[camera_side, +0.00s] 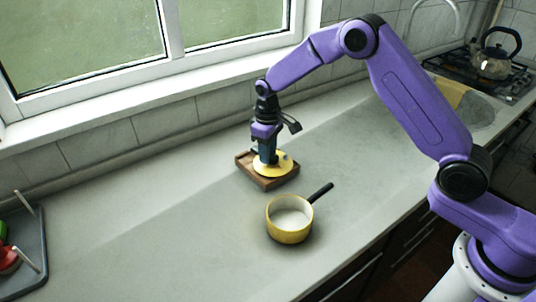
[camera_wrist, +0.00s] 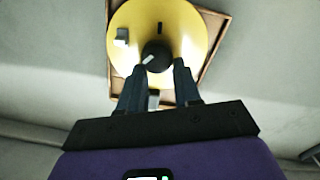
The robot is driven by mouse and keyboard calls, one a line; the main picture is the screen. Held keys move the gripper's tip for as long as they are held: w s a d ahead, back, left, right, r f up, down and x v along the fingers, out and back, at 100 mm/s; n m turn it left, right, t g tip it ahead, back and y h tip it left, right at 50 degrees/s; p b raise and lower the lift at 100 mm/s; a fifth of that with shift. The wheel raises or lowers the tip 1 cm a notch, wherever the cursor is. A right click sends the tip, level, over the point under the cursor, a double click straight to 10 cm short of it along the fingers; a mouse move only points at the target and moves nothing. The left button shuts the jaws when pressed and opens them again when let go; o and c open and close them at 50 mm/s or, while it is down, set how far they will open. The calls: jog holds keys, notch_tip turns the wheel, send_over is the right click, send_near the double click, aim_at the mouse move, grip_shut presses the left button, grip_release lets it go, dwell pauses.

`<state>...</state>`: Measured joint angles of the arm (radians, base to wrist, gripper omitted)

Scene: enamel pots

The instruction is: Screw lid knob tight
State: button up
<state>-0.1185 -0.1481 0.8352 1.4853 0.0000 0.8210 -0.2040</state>
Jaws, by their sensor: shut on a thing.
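The yellow lid (camera_side: 283,169) lies on a square wooden stand (camera_side: 266,186). In the wrist view the lid (camera_wrist: 190,24) nearly fills the stand (camera_wrist: 222,40). A dark round knob (camera_wrist: 156,52) sits between my fingertips on the lid. My gripper (camera_side: 266,158) points down over the lid. In the wrist view my gripper (camera_wrist: 158,66) is shut on the knob, one finger each side. The fingers hide the knob in the side view. How far the knob is screwed in cannot be told.
A yellow pot (camera_side: 289,232) with a black handle (camera_side: 321,192) stands in front of the stand. A small grey piece (camera_wrist: 121,37) is on the lid's left. A grey tray (camera_side: 27,262) is at far left. A kettle (camera_side: 495,62) is far off.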

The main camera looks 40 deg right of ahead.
jog(key=m, duration=0.4)
jog(key=shift+m, duration=0.3)
jog(key=m, duration=0.4)
jog(key=o, duration=1.4)
jog(key=shift+r, duration=0.1)
